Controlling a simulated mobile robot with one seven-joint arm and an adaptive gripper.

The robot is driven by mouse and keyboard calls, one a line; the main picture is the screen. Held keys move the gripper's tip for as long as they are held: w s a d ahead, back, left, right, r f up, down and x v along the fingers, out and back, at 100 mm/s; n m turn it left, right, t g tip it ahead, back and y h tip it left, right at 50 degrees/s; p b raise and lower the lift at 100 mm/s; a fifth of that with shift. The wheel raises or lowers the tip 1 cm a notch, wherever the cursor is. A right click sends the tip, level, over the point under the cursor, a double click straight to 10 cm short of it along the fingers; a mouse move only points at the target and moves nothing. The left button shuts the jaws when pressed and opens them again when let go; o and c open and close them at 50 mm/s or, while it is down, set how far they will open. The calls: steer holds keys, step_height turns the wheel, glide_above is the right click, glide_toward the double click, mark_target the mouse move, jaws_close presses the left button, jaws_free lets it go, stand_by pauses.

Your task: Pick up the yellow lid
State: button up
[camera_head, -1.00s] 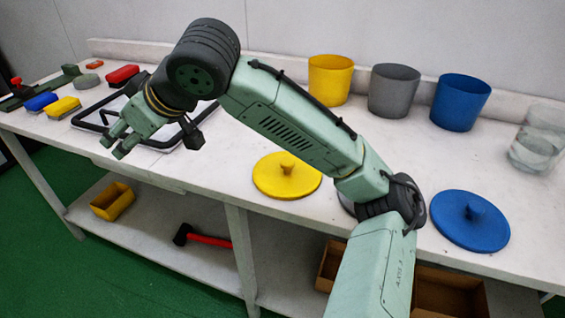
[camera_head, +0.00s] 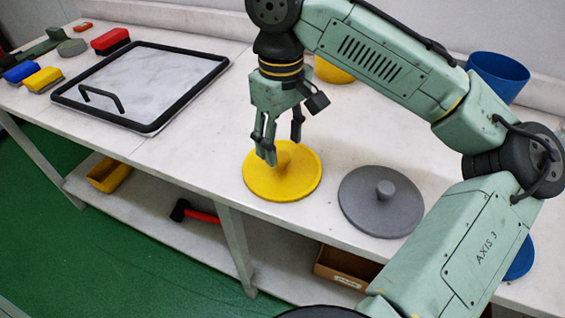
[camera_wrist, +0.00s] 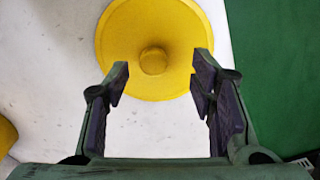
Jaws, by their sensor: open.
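The yellow lid (camera_head: 283,184) is a round disc with a knob in its middle, lying flat on the white table near the front edge. It also fills the upper middle of the wrist view (camera_wrist: 152,82). My gripper (camera_head: 282,152) points down over the lid in the head view, with its fingers by the knob. In the wrist view my gripper (camera_wrist: 158,85) is open, with the yellow knob (camera_wrist: 153,61) ahead of and between the fingertips. I cannot tell the exact height of the fingertips above the lid.
A grey lid (camera_head: 381,201) lies close on the right. A blue lid (camera_head: 521,258) and a yellow pot (camera_head: 331,72) are partly hidden by my arm. A blue pot (camera_head: 497,76) stands at the back. A black-framed tray (camera_head: 143,83) lies to the left. The table edge is close.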

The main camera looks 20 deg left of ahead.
mark_target(282, 156)
steer(key=f, duration=0.3)
steer(key=w+f+p, duration=0.1)
steer(key=f, duration=0.1)
steer(key=shift+a+f, duration=0.15)
steer(key=shift+f, duration=0.15)
steer(key=shift+c, duration=0.2)
jaws_close()
